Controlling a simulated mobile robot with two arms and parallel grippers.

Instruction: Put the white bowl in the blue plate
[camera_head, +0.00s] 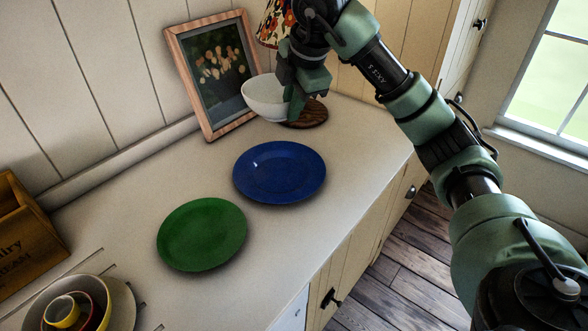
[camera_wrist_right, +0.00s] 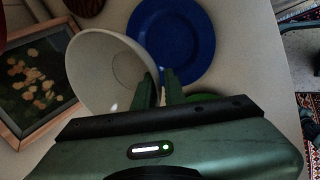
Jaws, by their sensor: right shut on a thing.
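The white bowl (camera_head: 262,99) is in my right gripper (camera_head: 292,98), which is shut on its right side in the head view. The bowl looks slightly tilted, near the framed picture and the lamp base. The blue plate (camera_head: 279,173) lies flat and empty on the counter, nearer to me than the bowl. In the right wrist view the bowl (camera_wrist_right: 102,72) is at the left of the fingers (camera_wrist_right: 158,92), with its rim at the fingers, and the blue plate (camera_wrist_right: 190,40) shows beyond. My left gripper is not in view.
A green plate (camera_head: 202,235) lies close to the blue plate. A framed picture (camera_head: 214,74) leans on the wall, and a lamp with a round wooden base (camera_head: 308,114) stands at the back. Stacked bowls (camera_head: 112,300) and a wooden crate (camera_head: 28,235) are at the left.

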